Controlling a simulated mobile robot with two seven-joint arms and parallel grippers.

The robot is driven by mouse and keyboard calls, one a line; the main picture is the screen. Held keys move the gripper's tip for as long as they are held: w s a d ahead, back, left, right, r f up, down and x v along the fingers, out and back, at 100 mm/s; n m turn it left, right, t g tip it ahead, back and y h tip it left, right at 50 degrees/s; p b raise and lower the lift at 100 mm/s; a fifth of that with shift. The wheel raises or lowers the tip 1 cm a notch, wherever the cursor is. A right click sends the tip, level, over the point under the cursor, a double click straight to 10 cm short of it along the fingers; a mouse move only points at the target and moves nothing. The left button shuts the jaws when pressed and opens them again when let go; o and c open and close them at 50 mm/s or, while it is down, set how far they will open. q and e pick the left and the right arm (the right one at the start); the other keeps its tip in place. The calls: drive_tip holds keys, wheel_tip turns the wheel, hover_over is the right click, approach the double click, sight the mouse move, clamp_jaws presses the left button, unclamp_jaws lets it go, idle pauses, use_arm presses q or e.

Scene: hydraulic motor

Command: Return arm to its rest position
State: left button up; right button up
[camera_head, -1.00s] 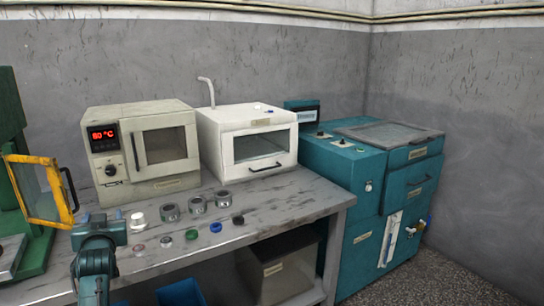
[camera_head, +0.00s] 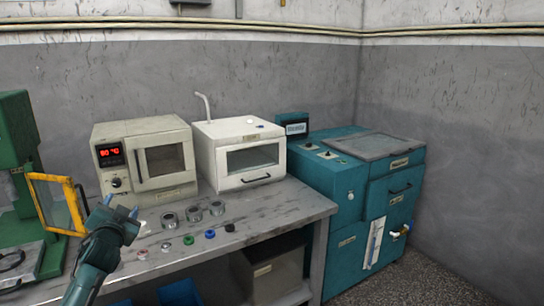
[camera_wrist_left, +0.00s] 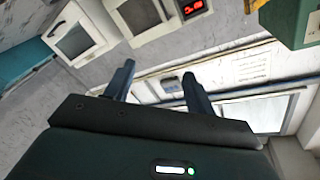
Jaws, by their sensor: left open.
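My left gripper (camera_head: 121,211) is at the lower left of the head view, raised in front of the workbench (camera_head: 285,207). Its two blue fingertips point up and are apart. In the left wrist view the gripper (camera_wrist_left: 154,82) shows two spread fingers with nothing between them. It is open and empty. My right gripper is in neither view.
A beige oven (camera_head: 145,160) and a white chamber (camera_head: 240,150) stand on the bench. Several metal rings (camera_head: 194,213) and small coloured parts lie before them. A green machine (camera_head: 20,170) with a yellow-framed door (camera_head: 57,203) is at left, close to my gripper. A teal cabinet (camera_head: 350,200) is at right.

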use_arm(q)
drive_tip(key=s+d+f+n+g+h+b, duration=0.1)
drive_tip(key=s+d+f+h, duration=0.3)
drive_tip(key=f, duration=0.4)
drive_tip(key=s+d+f+g+h+b, duration=0.1)
drive_tip(key=s+d+f, duration=0.4)
drive_tip(key=d+f, duration=0.2)
drive_tip(key=s+d+f+g+h, duration=0.1)
drive_tip(key=s+d+f, duration=0.3)
drive_tip(key=s, duration=0.6)
drive_tip(key=s+d+f+g+h, duration=0.1)
drive_tip(key=s+d+f, duration=0.3)
drive_tip(key=s, duration=0.6)
drive_tip(key=s+d+f+n+g+h, duration=0.1)
drive_tip(key=s+d+f, duration=0.4)
drive_tip(key=s, duration=0.5)
drive_tip(key=shift+d+g, duration=0.25)
drive_tip(key=shift+g, duration=0.65)
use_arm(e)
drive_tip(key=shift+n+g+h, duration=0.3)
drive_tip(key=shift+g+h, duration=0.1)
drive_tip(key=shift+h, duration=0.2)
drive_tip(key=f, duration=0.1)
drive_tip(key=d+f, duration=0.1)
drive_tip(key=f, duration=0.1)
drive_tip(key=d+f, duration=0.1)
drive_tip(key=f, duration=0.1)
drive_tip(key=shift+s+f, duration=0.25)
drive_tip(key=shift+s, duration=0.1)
